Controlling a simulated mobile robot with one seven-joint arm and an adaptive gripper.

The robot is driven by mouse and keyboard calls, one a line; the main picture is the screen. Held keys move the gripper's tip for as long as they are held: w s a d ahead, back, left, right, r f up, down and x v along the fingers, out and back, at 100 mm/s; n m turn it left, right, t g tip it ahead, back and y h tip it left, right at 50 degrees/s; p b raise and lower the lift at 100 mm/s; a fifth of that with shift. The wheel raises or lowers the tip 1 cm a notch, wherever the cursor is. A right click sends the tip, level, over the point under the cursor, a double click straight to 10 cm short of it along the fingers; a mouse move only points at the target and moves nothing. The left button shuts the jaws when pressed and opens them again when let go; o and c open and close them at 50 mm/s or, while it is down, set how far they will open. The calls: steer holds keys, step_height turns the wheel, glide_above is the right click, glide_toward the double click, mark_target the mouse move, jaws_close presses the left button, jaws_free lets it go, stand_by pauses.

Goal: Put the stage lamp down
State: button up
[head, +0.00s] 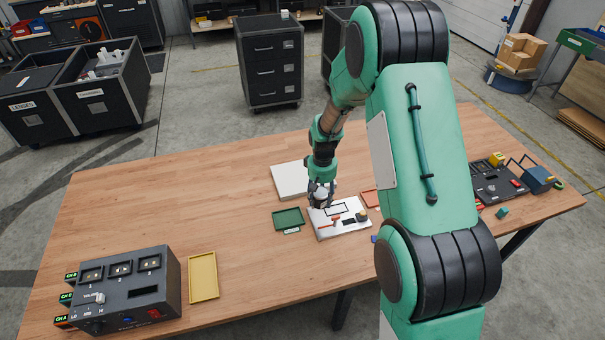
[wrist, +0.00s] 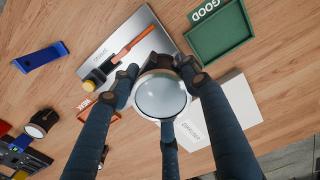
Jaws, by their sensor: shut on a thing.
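My gripper (head: 321,192) has its dark fingers closed around the stage lamp (wrist: 161,96). In the wrist view the lamp shows a round, glassy lens with a pale rim, between the fingers. In the head view the fingers largely hide it. The gripper is over the back-left part of a silver plate (head: 345,233), which also shows in the wrist view (wrist: 117,42). An orange-handled tool (wrist: 135,45) and a black-and-yellow item (wrist: 97,78) lie on that plate. I cannot tell whether the lamp touches the surface below.
A green tray (head: 288,219) marked GOOD lies left of the plate. A white pad (head: 287,181) lies behind, and a red tray (head: 369,197) to the right. A yellow tray (head: 203,277) and a grey control box (head: 125,290) stand at the left. The table's left middle is clear.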

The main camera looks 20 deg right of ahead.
steer(key=w+a+f+p, duration=0.2)
steer(key=w+a+p, duration=0.1)
steer(key=w, duration=0.7)
steer(key=shift+w+a+f+n, duration=0.2)
steer(key=shift+a+n, duration=0.1)
steer(key=shift+a, duration=0.6)
steer(key=p, duration=0.2)
glide_above(292, 174)
steer(key=shift+w+d+f, duration=0.1)
steer(key=shift+w+f, duration=0.05)
steer(key=shift+f, duration=0.5)
steer(key=shift+f+p, duration=0.55)
steer(key=shift+f, duration=1.25)
steer(key=shift+f, duration=0.1)
